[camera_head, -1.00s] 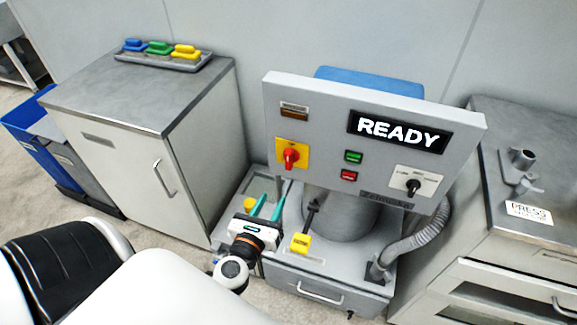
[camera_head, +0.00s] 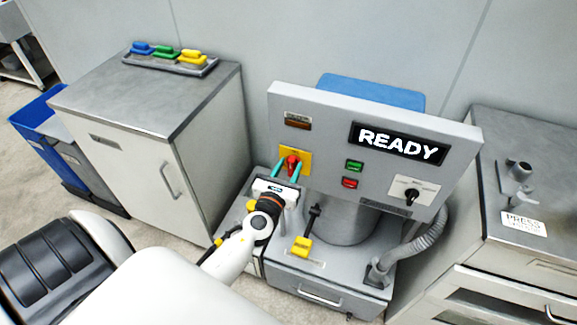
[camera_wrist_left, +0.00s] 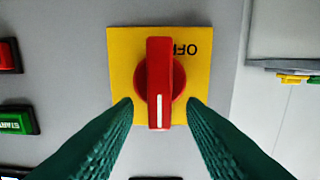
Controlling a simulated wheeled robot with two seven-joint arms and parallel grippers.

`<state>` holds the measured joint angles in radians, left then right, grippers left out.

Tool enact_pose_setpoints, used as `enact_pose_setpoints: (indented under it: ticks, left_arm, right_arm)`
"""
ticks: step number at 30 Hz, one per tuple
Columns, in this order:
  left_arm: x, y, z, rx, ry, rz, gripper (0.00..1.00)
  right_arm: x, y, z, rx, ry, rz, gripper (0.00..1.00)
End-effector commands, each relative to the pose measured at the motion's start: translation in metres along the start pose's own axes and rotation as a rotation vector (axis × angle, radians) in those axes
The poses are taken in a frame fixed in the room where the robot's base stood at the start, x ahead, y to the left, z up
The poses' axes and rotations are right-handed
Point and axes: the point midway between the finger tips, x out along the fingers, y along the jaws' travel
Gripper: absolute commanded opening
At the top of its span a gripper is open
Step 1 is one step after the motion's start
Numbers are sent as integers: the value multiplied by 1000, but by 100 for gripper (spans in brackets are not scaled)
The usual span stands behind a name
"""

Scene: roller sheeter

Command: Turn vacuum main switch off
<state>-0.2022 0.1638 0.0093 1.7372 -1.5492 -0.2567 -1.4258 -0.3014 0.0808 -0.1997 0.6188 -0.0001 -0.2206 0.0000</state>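The main switch is a red rotary knob (camera_wrist_left: 158,85) on a yellow plate (camera_wrist_left: 197,70). In the left wrist view its white line lies at the picture's lower end, and "OFF" shows upside down near the top right. In the head view the red knob (camera_head: 291,163) is at the left of the grey panel (camera_head: 330,185). My left gripper (camera_wrist_left: 158,106) is open, with one green finger on each side of the knob and gaps between. In the head view the gripper (camera_head: 287,168) is at the knob. My right gripper is not in view.
The panel has a READY display (camera_head: 398,142), a green button (camera_head: 354,165), a red button (camera_head: 350,183) and a black knob (camera_head: 409,194). A grey cabinet (camera_head: 160,150) stands left. A hose (camera_head: 412,243) and a press bench (camera_head: 530,245) are at the right.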

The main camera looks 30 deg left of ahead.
Motion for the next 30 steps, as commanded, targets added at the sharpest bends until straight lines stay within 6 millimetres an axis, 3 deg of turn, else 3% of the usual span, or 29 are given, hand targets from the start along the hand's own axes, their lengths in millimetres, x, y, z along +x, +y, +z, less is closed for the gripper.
enact_pose_setpoints:
  ticks: [8, 15, 16, 30]
  left_arm:
    - [2, 0, 0, 0, -1, 0, 37]
    - [2, 0, 0, 0, 0, 0, 1]
    - [2, 0, 0, 0, 0, 0, 0]
    - [2, -2, 2, -107, 0, 0, 0]
  right_arm:
    - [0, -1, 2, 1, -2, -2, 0]
    - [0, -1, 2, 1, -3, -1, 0]
    - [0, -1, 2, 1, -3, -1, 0]
    - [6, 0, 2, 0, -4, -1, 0]
